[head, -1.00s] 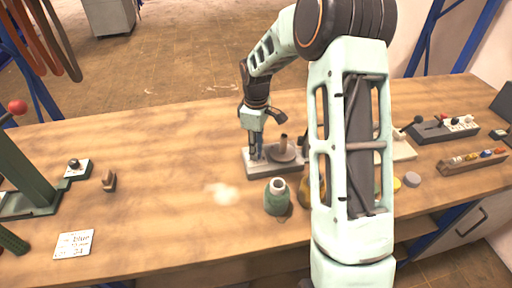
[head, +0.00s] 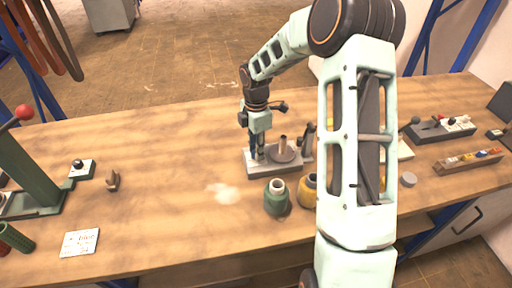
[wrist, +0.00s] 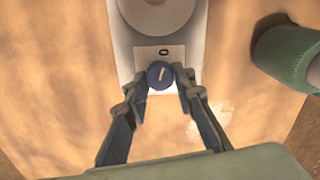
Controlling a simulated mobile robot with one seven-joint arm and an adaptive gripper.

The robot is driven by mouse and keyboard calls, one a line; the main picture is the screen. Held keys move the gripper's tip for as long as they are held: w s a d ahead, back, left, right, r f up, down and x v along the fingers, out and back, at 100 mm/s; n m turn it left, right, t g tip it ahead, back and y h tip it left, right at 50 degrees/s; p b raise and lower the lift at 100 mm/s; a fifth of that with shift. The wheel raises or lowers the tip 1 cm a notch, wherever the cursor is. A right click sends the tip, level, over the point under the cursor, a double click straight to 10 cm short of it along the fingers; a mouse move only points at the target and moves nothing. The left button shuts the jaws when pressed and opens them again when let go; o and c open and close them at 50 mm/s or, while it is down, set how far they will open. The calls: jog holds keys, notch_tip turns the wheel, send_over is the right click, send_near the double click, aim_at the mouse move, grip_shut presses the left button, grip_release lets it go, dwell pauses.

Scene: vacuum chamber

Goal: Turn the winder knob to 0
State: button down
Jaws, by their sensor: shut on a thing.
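The winder (head: 272,166) is a grey-white base with a round disc and an upright post, standing on the workbench. Its knob (wrist: 160,75) is small, round and dark blue with a light pointer line. The line tilts up and to the right in the wrist view. A label with a 0 (wrist: 163,51) sits just beyond the knob, towards the disc (wrist: 155,12). My gripper (wrist: 160,77) is shut on the knob, one fingertip on each side. In the head view my gripper (head: 257,157) points down at the left end of the winder and hides the knob.
A green spool (head: 277,198) stands close in front of the winder, with a yellow spool (head: 307,190) beside it. A green lever press (head: 35,165) is at the left. A written card (head: 80,242) lies front left.

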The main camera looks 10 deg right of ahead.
jog(key=shift+r+n, duration=0.1)
jog(key=shift+n, duration=0.2)
jog(key=c, duration=1.6)
grip_release()
notch_tip(320, 180, up, 12)
jog(key=shift+f, duration=0.1)
